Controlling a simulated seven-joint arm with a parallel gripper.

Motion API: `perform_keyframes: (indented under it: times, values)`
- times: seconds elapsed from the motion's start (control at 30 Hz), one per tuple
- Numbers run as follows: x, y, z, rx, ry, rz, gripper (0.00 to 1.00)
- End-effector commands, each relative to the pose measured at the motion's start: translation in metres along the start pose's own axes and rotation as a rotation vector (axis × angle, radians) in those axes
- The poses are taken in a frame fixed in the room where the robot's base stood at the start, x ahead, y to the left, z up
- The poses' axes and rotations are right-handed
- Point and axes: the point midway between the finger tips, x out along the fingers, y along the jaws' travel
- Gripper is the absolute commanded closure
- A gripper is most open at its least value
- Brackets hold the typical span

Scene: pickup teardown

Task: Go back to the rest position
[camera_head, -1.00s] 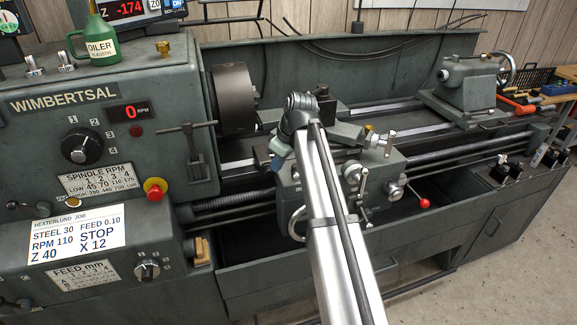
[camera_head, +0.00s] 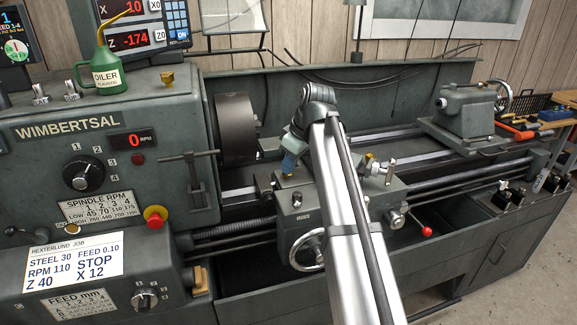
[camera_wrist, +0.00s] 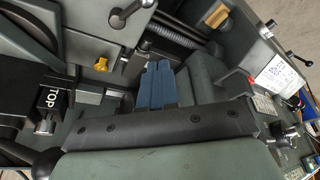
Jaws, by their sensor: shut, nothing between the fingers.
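My gripper (camera_head: 289,166) hangs over the lathe carriage (camera_head: 312,201) in the head view, its blue fingers pointing down and partly hidden by my wrist. In the wrist view the blue fingers of my gripper (camera_wrist: 157,88) lie side by side, shut and empty. My silver arm reaches up from the bottom of the head view and covers part of the carriage.
The grey chuck (camera_head: 236,130) is left of my gripper. The tailstock (camera_head: 466,112) stands at the right of the bed. A handwheel (camera_head: 307,249) and a red-knobbed lever (camera_head: 426,231) are on the carriage front. An oiler (camera_head: 105,70) stands on the headstock.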

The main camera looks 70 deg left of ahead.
Motion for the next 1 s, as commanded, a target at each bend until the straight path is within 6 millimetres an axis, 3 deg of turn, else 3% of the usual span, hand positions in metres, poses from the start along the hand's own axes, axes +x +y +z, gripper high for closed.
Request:
perform_keyframes:
  times: [0.33, 0.47, 0.57, 0.8, 1.0]
  values:
    - [0.000, 0.000, 0.001, 0.001, 0.000, 0.000, 1.00]
    - [0.004, 0.008, 0.017, 0.029, -0.005, 0.006, 1.00]
    - [0.011, 0.024, 0.051, 0.091, -0.014, 0.017, 1.00]
    - [0.034, 0.073, 0.182, 0.327, -0.043, 0.068, 1.00]
    - [0.049, 0.097, 0.285, 0.513, -0.065, 0.107, 1.00]
